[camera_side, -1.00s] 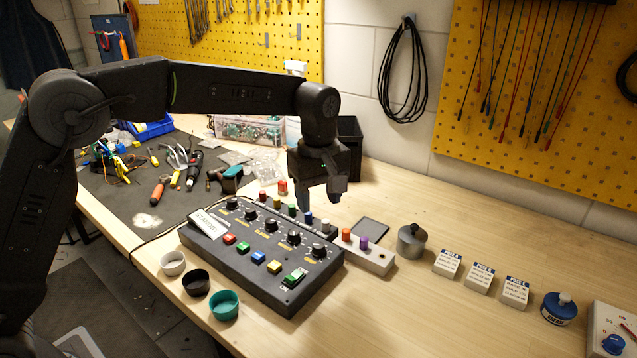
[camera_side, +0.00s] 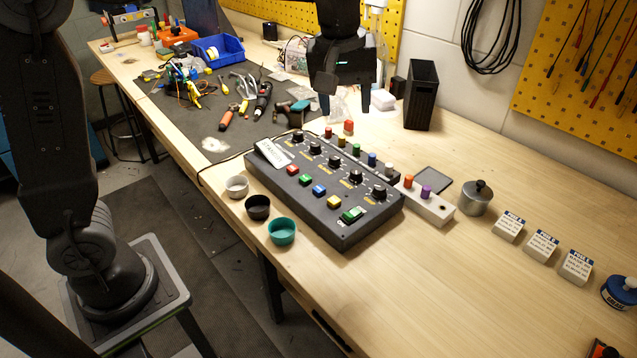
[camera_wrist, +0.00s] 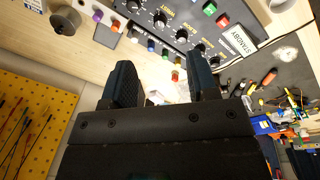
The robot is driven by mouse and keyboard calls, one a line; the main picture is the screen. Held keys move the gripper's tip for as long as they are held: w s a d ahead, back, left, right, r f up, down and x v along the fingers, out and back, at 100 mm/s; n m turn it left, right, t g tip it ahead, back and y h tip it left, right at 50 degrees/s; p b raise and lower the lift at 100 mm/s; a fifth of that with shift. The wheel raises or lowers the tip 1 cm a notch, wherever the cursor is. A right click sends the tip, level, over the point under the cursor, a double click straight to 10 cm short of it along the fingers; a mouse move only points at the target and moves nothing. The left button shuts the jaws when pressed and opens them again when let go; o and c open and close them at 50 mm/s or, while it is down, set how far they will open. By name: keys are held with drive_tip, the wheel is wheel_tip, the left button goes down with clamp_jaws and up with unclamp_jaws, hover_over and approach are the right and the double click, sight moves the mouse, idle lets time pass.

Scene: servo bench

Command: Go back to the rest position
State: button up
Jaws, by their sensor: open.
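My gripper (camera_side: 345,103) is open and empty in the side view. It hangs fingers down, high above the back of the bench, behind the black control box (camera_side: 322,212). In the wrist view my gripper (camera_wrist: 163,85) shows two dark fingers set apart with nothing between them. The control box (camera_wrist: 170,30) is at the top of that view, with its knobs, coloured buttons and STANDBY label. A row of coloured pegs (camera_side: 356,149) stands in a strip along the box's back edge, with orange and purple pegs at its right end.
A black bin (camera_side: 421,95) stands right of my gripper. A grey lidded pot (camera_side: 475,198), several labelled white blocks (camera_side: 541,246) and a blue-lidded jar (camera_side: 620,291) stand to the right. Three small cups (camera_side: 257,207) line the front. Tools lie on the dark mat (camera_side: 190,125). The right front bench is clear.

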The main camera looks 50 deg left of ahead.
drive_tip(key=s+a+f+m+t, duration=0.2)
drive_tip(key=s+a+m, duration=0.1)
drive_tip(key=s, duration=0.7)
drive_tip(key=s+a+f+m+t, duration=0.2)
drive_tip(key=s+m, duration=0.4)
drive_tip(key=s, duration=0.5)
drive_tip(key=shift+a, duration=0.6)
drive_tip(key=shift+w, duration=0.1)
idle(0.9)
